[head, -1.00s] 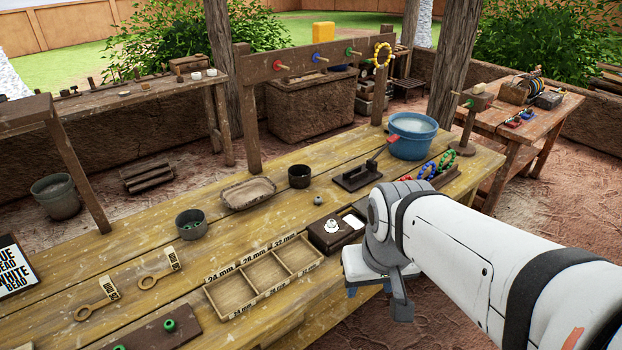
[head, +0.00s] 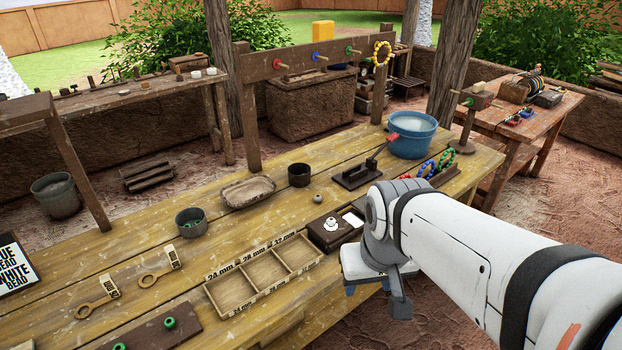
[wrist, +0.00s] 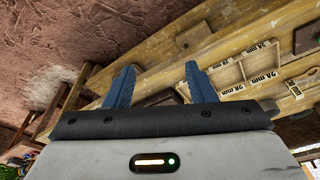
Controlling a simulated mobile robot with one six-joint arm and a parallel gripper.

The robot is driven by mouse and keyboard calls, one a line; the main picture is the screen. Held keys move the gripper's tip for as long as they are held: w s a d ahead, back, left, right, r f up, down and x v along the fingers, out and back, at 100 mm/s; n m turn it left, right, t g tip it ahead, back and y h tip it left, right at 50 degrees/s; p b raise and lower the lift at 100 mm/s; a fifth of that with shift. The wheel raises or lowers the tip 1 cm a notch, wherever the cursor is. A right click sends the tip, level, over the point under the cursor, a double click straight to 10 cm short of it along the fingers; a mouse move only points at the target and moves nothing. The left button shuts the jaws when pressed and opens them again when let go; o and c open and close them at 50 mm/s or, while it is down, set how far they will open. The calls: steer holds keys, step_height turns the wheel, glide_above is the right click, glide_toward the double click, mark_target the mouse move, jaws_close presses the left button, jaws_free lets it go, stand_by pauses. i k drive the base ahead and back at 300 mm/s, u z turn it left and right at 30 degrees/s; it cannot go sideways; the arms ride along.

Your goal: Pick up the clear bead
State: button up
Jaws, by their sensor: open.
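My gripper (wrist: 158,70) is open, its two blue fingers apart with nothing seen between them. In the head view, my gripper hangs at the table's near edge, right of a dark box, mostly hidden by my arm. I cannot clearly pick out a clear bead. A small grey-green, bead-like piece (head: 317,199) lies on the table behind the dark box. A small whitish piece (head: 331,225) sits on top of the dark box (head: 322,239); its kind is too small to tell.
A three-compartment tray (head: 213,297) with millimetre labels stands left of the box; it also shows in the wrist view (wrist: 232,90). Behind are a dark cup (head: 299,175), a shallow dish (head: 248,192) and a blue tub (head: 413,137). Bead rings (head: 436,164) stand at right.

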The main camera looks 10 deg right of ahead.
mark_target(332, 222)
steer(key=u, duration=2.6)
steer(key=k, duration=1.45)
steer(key=z, duration=1.5)
steer(key=i, duration=1.05)
steer(key=z, duration=0.05)
